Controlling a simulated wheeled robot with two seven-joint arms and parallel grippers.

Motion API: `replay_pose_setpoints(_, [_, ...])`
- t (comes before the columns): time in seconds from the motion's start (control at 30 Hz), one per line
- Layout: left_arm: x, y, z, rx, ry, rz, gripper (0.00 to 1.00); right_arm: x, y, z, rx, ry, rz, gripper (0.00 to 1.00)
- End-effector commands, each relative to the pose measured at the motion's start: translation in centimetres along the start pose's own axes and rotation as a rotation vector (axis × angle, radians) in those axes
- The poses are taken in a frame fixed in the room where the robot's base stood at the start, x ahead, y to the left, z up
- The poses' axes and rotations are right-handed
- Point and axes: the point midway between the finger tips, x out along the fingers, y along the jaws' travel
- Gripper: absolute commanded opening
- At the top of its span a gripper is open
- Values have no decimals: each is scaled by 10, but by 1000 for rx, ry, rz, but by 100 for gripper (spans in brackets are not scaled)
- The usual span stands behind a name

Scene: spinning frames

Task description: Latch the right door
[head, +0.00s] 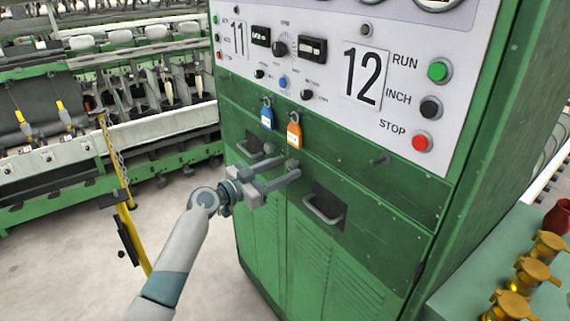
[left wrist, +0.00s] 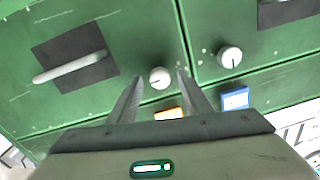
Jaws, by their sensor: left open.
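The right door (head: 345,270) is a green panel with a recessed bar handle (head: 324,210) and looks flush with the cabinet front. Its pale round latch knob (left wrist: 160,77) sits near the door's inner top corner. In the head view my left gripper (head: 291,165) is open at this knob, reaching in from the left. In the left wrist view the knob shows between the fingertips (left wrist: 159,76), with gaps on both sides; contact cannot be told. A second knob (left wrist: 229,57) on the left door (head: 258,215) is outside the fingers. My right gripper is not in view.
A blue tag (head: 267,118) and an orange tag (head: 294,134) hang just above the gripper. Gold-coloured parts (head: 535,272) stand on a green surface at lower right. Open floor lies at lower left.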

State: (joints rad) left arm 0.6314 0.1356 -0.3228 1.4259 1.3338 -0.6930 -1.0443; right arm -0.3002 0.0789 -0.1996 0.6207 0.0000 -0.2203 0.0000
Motion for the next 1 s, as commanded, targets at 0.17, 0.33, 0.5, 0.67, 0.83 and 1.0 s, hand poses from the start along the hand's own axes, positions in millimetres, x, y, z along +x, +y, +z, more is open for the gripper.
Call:
replay_pose_setpoints(0.17, [8, 0, 0, -1, 0, 0, 45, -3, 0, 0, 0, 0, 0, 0])
replay_pose_setpoints(0.33, [9, 0, 0, 0, 0, 0, 45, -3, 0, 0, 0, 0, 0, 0])
replay_pose_setpoints(0.5, [8, 0, 0, 0, 0, -1, 33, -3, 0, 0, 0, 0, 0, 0])
replay_pose_setpoints(0.67, [8, 0, 0, 0, 0, -1, 0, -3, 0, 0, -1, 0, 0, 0])
replay_pose_setpoints(0.83, [8, 0, 0, -3, -1, -1, 0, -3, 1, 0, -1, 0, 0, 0])
replay_pose_setpoints(1.0, [8, 0, 1, -23, -2, -1, 0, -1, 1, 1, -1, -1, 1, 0])
